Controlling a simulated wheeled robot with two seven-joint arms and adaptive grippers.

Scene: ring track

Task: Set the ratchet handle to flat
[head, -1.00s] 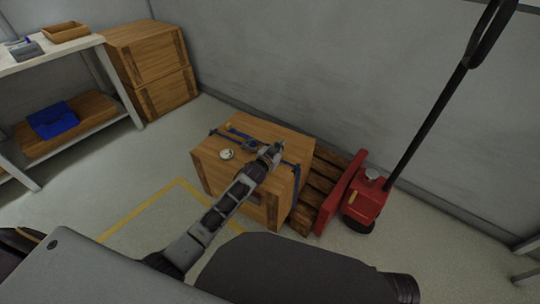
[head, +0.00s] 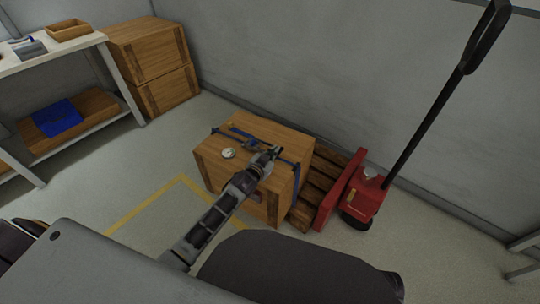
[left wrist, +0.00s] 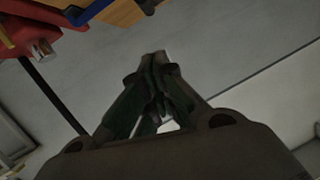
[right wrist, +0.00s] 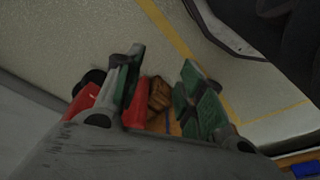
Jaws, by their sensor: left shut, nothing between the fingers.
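A wooden crate (head: 225,177) stands on the pallet with a blue strap (head: 287,160) across its top. The ratchet is small and partly covered by my left gripper, so its handle angle cannot be told. My left gripper (head: 271,153) is over the crate top, close to the strap; contact cannot be told. In the left wrist view its fingers (left wrist: 158,62) are closed together and empty, and a piece of the blue strap (left wrist: 90,12) shows at the top edge. My right gripper (right wrist: 163,75) is open and empty in the right wrist view, with the crate seen beyond it.
A white round dial (head: 228,153) lies on the crate top. A red pallet jack (head: 363,194) with a tall black handle stands right of the wooden pallet (head: 318,181). A workbench (head: 62,60) and stacked crates (head: 150,70) stand at the left.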

